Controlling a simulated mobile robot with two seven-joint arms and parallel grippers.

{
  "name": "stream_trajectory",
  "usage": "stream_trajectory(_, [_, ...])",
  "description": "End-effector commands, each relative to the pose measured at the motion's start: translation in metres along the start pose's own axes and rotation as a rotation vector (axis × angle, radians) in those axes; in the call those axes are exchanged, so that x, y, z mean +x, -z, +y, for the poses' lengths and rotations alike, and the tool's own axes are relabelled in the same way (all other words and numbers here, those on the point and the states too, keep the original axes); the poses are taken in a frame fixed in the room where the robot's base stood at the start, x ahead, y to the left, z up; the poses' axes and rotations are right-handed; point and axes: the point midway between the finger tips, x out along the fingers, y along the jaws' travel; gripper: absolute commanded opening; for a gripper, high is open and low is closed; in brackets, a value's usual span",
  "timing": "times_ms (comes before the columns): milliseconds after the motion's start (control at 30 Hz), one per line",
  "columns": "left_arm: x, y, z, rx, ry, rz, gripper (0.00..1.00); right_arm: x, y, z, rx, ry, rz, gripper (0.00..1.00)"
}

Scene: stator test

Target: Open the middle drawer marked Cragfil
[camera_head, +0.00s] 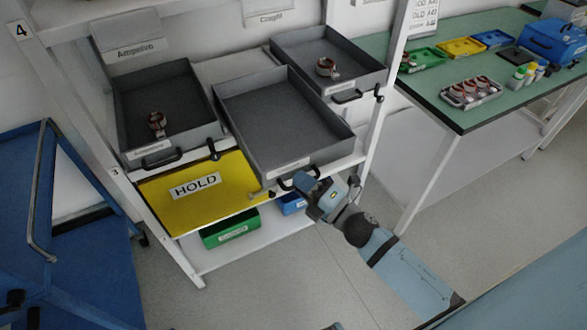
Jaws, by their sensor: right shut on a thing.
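The middle drawer (282,165) is a grey open-topped tray that stands out from the shelf, farther forward than its two neighbours. It looks empty. A small label on its front is too small to read. A sign (270,17) above the shelf appears to read Cragfil. My right gripper (304,186) is at the drawer's front and shut on its dark handle (286,186), which is partly hidden by the fingers. My left gripper is not in view.
The left drawer (140,90) and right drawer (365,73) each hold a copper-coloured ring part. Below are a yellow HOLD panel (170,207) and a green bin (230,232). A blue cart (80,260) stands left, a green-topped bench (440,82) right. Floor in front is clear.

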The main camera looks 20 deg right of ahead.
Motion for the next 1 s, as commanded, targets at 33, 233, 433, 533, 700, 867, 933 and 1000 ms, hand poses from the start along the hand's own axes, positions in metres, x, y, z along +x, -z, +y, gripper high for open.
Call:
stream_trajectory(33, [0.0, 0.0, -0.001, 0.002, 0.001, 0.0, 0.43, -0.005, 0.002, 0.001, 0.001, 0.001, -0.001, 0.0])
stream_trajectory(233, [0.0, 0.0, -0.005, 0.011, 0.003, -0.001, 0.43, -0.012, 0.004, 0.002, -0.001, 0.0, -0.001, 0.0])
stream_trajectory(433, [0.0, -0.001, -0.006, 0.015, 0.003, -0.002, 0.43, -0.012, 0.004, 0.002, -0.001, 0.0, -0.001, 0.0])
stream_trajectory(533, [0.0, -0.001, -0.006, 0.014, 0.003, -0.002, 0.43, -0.012, 0.004, 0.002, -0.001, 0.0, -0.001, 0.0])
stream_trajectory(700, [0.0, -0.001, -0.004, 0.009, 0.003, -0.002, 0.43, -0.012, 0.004, 0.002, -0.001, 0.0, -0.001, 0.22])
stream_trajectory(867, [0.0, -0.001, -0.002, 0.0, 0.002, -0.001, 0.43, -0.012, 0.005, 0.002, 0.0, 0.0, -0.001, 0.22])
stream_trajectory(933, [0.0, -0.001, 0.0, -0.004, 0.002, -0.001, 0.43, -0.015, 0.005, 0.002, 0.0, 0.001, -0.001, 0.22])
stream_trajectory(1000, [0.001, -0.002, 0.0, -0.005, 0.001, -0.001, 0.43, -0.022, 0.005, 0.001, 0.001, 0.002, -0.001, 0.22])
